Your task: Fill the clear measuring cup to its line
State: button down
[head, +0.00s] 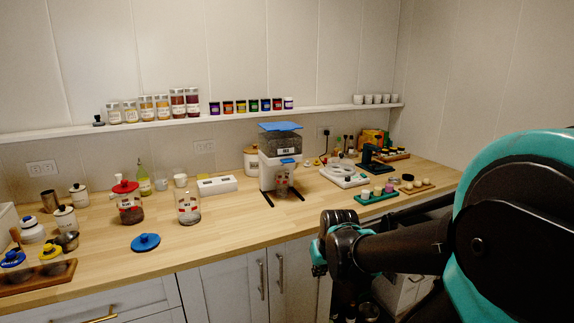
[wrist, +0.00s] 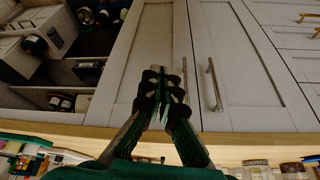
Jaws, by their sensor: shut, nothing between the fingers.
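A clear cup (head: 283,184) with reddish marks stands under the spout of the white dispenser (head: 281,162) with a blue lid and a dark-filled hopper. I cannot tell its fill level or line. An open clear jar (head: 188,208) with a red mark and dark contents low inside stands left of it on the counter. A blue lid (head: 146,242) lies in front of that jar. My gripper (head: 319,262) is in front of the counter, apart from these things. In the wrist view my gripper (wrist: 164,85) is shut and empty, before the cabinet doors.
The wooden counter (head: 235,227) is clear between the jar and the dispenser's front. A red-lidded jar (head: 128,204) stands left; a white scale-like device (head: 344,175) and a green tray (head: 376,195) stand right. Cabinet doors (wrist: 225,65) have projecting handles. An open shelf (wrist: 70,75) shows at left.

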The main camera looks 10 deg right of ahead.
jog(key=w+r+n+t+y, duration=0.1)
jog(key=w+r+t, duration=0.1)
jog(key=w+r, duration=1.2)
jog(key=w+a+r+n+t+y, duration=0.1)
jog(key=w+r+n, duration=0.1)
jog(key=w+r, duration=1.3)
notch_tip(320, 180, up, 6)
jog(key=shift+a+r+t, duration=0.2)
jog(key=shift+r+t, duration=0.05)
jog(key=shift+t, duration=0.15)
send_over(286, 159)
jog(key=s, duration=0.3)
jog(key=f, duration=0.5)
jog(key=d+f, duration=0.1)
jog(key=f, duration=0.1)
jog(key=shift+f, duration=0.2)
notch_tip(286, 159, down, 3)
jog(key=shift+s+f, duration=0.1)
jog(key=shift+f, duration=0.3)
